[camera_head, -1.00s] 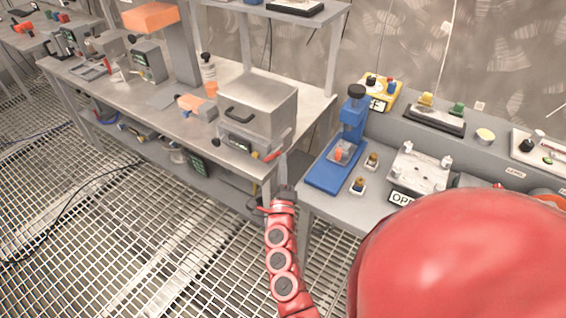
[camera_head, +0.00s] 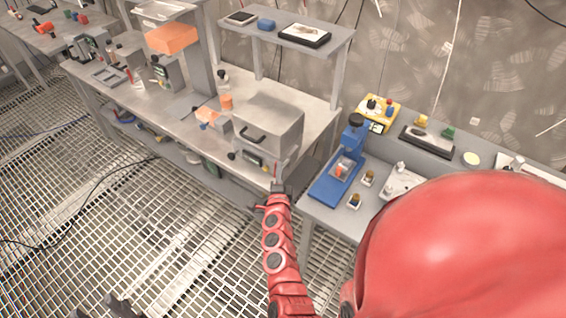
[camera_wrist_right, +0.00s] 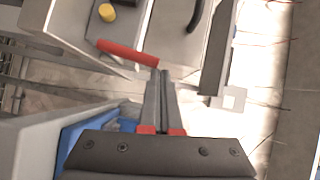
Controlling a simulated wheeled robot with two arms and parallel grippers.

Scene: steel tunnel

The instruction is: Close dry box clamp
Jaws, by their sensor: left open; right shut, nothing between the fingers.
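The dry box (camera_head: 268,122) is a grey metal box with a dark handle on its front. It stands at the near right end of the long bench. In the right wrist view a red clamp lever (camera_wrist_right: 128,52) sticks out beside the box's grey face. My right gripper (camera_head: 280,186) is below the box's right front corner. In the right wrist view its fingers (camera_wrist_right: 160,75) are together and empty, with their tips close to the lever's right end; I cannot tell whether they touch. Dark parts of my left gripper (camera_head: 105,306) show at the bottom left edge, open, far from the box.
The long bench (camera_head: 180,100) carries an orange block (camera_head: 170,38) on a stand and small devices. A second bench to the right holds a blue press (camera_head: 345,165), small fittings and a yellow box (camera_head: 378,112).

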